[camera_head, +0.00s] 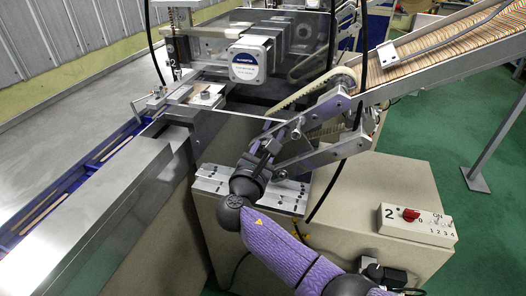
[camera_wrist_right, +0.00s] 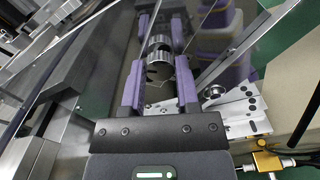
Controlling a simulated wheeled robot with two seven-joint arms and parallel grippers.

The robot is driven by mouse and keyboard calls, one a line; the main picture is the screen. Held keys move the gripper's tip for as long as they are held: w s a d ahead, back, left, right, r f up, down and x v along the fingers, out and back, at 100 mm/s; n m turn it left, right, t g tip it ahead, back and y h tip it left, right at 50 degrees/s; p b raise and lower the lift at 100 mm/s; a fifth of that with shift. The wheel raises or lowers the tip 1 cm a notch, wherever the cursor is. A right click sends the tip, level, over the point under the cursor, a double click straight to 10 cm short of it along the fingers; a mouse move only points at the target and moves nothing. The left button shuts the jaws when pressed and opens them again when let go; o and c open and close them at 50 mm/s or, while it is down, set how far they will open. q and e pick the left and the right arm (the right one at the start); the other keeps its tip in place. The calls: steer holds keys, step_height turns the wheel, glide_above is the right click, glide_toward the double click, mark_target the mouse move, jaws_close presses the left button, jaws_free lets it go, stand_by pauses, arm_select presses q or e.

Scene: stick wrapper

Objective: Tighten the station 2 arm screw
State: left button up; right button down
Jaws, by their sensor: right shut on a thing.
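The station 2 arm screw (camera_wrist_right: 160,46) shows in the right wrist view as a silver, ridged round knob between the two purple fingers. My right gripper (camera_wrist_right: 161,32) is shut on it, with one finger on each side. In the head view my right gripper (camera_head: 281,135) reaches up to the metal arm linkage (camera_head: 318,116) of the station. The screw is mostly hidden there by the gripper and linkage. The thread and how deep the screw sits cannot be seen. My left gripper is in neither view.
A station box with a "2" and a red switch (camera_head: 410,215) stands at the right. A chute of wooden sticks (camera_head: 440,62) slopes down to the linkage. A slotted metal plate (camera_head: 215,184) lies under my gripper. A blue-edged conveyor (camera_head: 75,185) runs at the left.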

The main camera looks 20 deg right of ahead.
arm_select(q)
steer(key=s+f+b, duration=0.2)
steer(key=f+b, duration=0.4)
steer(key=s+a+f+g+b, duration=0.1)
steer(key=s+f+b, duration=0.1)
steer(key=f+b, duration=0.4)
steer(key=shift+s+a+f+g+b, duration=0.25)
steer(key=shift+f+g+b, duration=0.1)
steer(key=shift+b, duration=0.3)
arm_select(e)
steer(key=shift+f+m, duration=0.15)
steer(key=shift+m, duration=6.8)
steer(key=shift+f+m, duration=0.1)
steer(key=shift+m, duration=6.85)
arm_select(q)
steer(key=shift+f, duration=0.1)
arm_select(e)
steer(key=shift+m, duration=0.3)
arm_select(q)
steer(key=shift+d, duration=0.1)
arm_select(e)
steer(key=shift+c, duration=1.7)
jaws_free()
steer(key=shift+r, duration=0.15)
